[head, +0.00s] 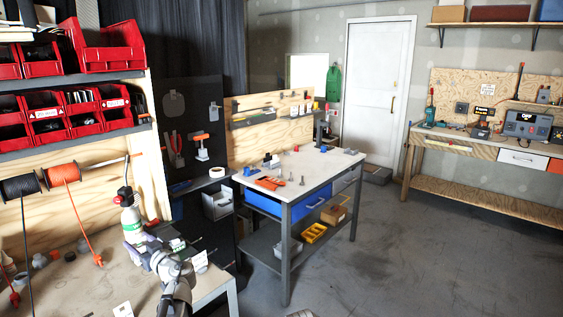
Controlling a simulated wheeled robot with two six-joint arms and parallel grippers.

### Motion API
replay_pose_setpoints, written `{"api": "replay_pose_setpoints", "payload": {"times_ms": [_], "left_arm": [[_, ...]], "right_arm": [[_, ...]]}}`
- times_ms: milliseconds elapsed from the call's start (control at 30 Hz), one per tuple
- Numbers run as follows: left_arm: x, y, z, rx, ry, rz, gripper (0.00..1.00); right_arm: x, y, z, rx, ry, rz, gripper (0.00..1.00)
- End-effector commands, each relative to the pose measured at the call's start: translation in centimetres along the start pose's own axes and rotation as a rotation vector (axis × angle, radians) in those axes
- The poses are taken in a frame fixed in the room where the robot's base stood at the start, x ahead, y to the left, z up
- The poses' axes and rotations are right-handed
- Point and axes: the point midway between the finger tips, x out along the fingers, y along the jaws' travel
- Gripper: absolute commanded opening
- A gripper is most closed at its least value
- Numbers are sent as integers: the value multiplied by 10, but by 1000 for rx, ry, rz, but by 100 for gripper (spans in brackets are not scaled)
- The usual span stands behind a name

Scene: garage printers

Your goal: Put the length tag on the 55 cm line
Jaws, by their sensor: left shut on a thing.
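My left gripper (150,252) reaches in over the left workbench from the bottom of the head view. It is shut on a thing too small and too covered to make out. A white card with dark marks (200,262) shows just right of the gripper; I cannot tell whether the gripper touches it. Another small white card (123,310) lies at the bench's front. I cannot tell which of these, if either, is the length tag. I cannot make out a 55 cm line. My right gripper is out of view.
A white bottle with a green label and red top (131,220) stands close beyond the gripper. Black (20,187) and orange (63,174) cable spools hang at the left, the orange cable reaching the bench (60,295).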

Motion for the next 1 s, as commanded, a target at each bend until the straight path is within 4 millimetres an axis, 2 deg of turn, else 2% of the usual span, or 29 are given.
{"api": "replay_pose_setpoints", "payload": {"times_ms": [33,100,367,567,900,1000], "left_arm": [[0,0,-13,0,0,0,10],[0,0,-15,0,0,0,10],[0,0,-5,0,0,0,10],[0,0,22,0,0,0,10],[0,0,90,0,0,0,10],[0,0,99,0,0,0,10]], "right_arm": [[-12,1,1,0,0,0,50],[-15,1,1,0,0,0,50],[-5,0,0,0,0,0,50],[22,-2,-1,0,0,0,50],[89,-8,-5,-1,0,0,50],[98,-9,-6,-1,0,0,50]]}}
